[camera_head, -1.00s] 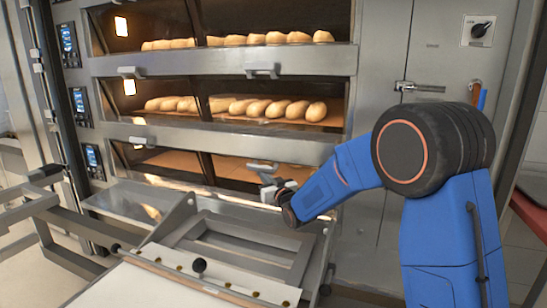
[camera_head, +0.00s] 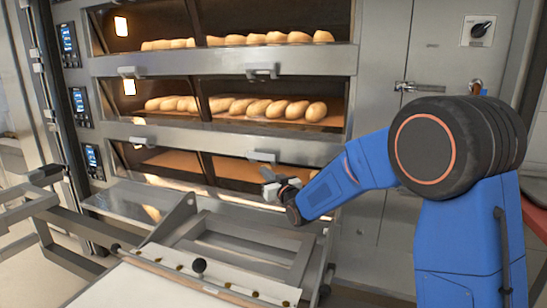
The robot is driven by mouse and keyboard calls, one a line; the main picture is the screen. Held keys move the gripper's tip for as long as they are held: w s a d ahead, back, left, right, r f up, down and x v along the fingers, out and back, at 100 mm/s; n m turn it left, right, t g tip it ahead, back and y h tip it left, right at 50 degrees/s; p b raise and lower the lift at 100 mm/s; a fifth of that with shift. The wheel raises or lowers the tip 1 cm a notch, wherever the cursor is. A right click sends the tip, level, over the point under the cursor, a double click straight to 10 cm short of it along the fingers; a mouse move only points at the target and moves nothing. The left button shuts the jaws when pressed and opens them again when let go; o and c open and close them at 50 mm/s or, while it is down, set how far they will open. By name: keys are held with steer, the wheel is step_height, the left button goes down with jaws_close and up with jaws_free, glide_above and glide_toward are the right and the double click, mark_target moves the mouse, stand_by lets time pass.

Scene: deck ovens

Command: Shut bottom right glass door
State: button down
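The bottom right glass door (camera_head: 238,173) is on the lowest oven deck. It looks flush or nearly flush with the front; a small remaining gap cannot be ruled out. Its grey handle (camera_head: 262,156) sits up against the steel bar above the pane. My gripper (camera_head: 268,181) is just below the handle, in front of the pane. Contact with the door cannot be made out. The fingers are small and seen from behind, so their opening is unclear. My forearm hides the door's right end.
Loaves (camera_head: 268,107) lie in the middle and top decks; no loaves show in the lowest. A metal loader frame (camera_head: 290,262) with a white board (camera_head: 150,287) stands in front below. A latched steel panel (camera_head: 380,120) is to the right.

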steer(key=shift+f+v, duration=0.15)
steer(key=shift+v, duration=1.05)
steer(key=shift+f+v, duration=0.15)
steer(key=shift+v, duration=1.1)
steer(key=shift+w, duration=0.1)
steer(key=s+d+m+g+h, duration=0.3)
steer(key=s+d+g+h, duration=0.3)
steer(key=s+d, duration=1.35)
steer(key=s+d+f+m+g+h, duration=0.1)
steer(key=s+d+f+g, duration=0.1)
steer(key=s, duration=0.8)
steer(key=s+d+f+m+g+h, duration=0.1)
steer(key=s+d, duration=0.4)
steer(key=s, duration=0.5)
steer(key=s+d+f+g+h, duration=0.1)
steer(key=s+d+f+g, duration=0.2)
steer(key=s, duration=0.7)
steer(key=shift+s+d+f+m, duration=0.2)
steer(key=shift+d+f+m, duration=0.3)
steer(key=shift+f, duration=0.5)
